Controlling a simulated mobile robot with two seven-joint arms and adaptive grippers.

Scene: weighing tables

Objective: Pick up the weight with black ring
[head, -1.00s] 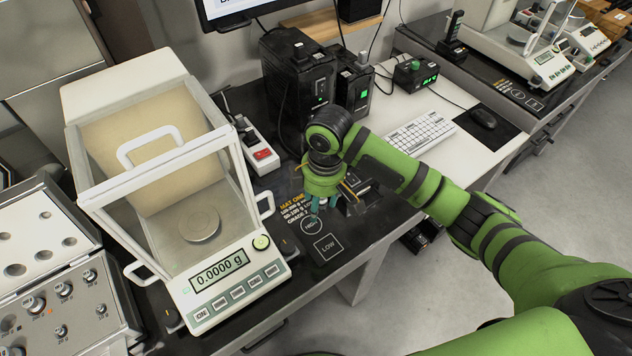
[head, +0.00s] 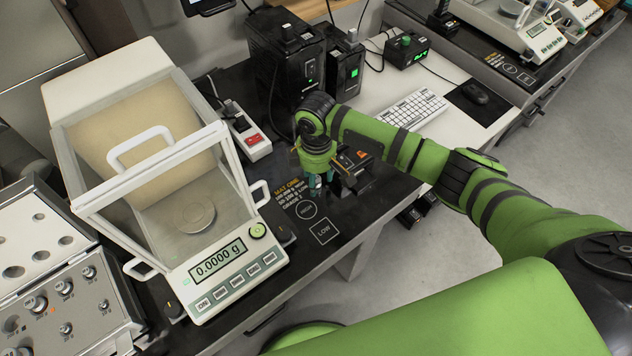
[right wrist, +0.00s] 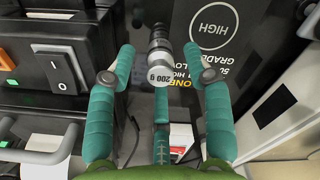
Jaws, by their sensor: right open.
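A shiny metal weight marked 200 g (right wrist: 158,75) shows in the right wrist view between the tips of my right gripper's fingers. It lies near the HIGH circle on the black mat; I cannot clearly tell whether it has a black ring. My right gripper (right wrist: 158,60) is open, with its teal fingers on both sides of the weight and a third finger below in the picture. My left gripper is not in view.
A glass-cased balance (head: 190,295) reading 0.0000 g stands left of my right gripper. A weight case (head: 100,325) with several weights is at the far left. A power strip (head: 245,133) and black boxes (head: 283,60) stand behind. Mat around the LOW square (head: 324,231) is clear.

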